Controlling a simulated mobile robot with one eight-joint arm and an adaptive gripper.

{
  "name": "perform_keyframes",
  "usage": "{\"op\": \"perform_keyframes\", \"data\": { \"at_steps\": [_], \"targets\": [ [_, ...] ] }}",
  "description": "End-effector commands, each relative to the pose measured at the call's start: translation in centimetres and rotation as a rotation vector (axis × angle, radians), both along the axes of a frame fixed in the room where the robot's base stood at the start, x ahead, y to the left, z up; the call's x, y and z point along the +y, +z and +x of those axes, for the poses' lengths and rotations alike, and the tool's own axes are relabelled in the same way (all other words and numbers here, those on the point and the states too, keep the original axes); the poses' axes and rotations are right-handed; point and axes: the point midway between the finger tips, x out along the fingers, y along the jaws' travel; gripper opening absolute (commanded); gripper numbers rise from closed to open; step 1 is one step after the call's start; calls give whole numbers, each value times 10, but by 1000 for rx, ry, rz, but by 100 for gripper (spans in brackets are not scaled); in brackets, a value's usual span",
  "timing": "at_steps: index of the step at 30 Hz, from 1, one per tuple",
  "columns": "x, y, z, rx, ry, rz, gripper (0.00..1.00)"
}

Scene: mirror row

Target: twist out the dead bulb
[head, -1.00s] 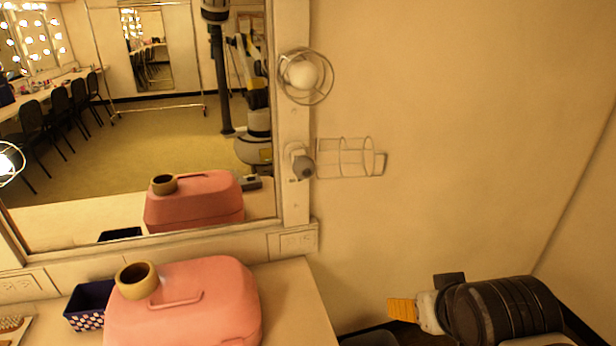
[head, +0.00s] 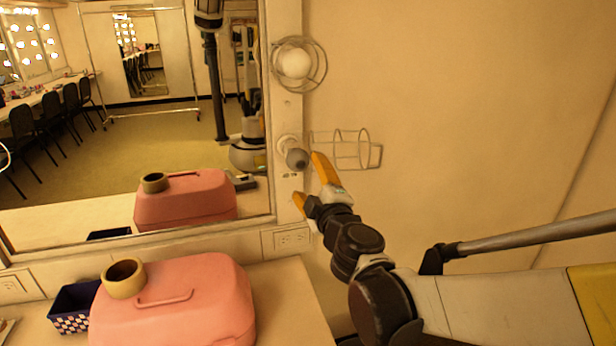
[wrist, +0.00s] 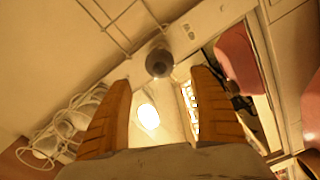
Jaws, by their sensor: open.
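The dead bulb (head: 297,158) is dark grey and sits in its socket (head: 287,143) on the mirror's white right-hand frame. Its wire cage (head: 350,149) is swung out to the right, so the bulb is uncovered. My gripper (head: 312,186) is open and empty, just below and right of the bulb, with orange fingers apart. In the wrist view the bulb (wrist: 158,62) shows as a dark round end, beyond and roughly between the tips of my gripper (wrist: 161,80). The fingers appear not to touch it.
A caged white bulb (head: 296,65) is above on the same frame. The mirror (head: 165,110) lies left. A pink case (head: 205,300) with a tape roll (head: 123,278) and a blue basket (head: 72,308) stand on the counter below. The wall at right is bare.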

Motion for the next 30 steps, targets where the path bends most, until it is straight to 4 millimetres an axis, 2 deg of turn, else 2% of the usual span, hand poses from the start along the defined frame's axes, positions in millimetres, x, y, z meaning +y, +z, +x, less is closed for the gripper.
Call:
{"op": "perform_keyframes", "data": {
  "at_steps": [18, 24, 30],
  "targets": [
    [20, 0, 78, 1, -2, 0, 72],
    [24, 0, 92, 0, -2, 1, 72],
    [25, 0, 97, 0, -2, 0, 72]
  ]
}}
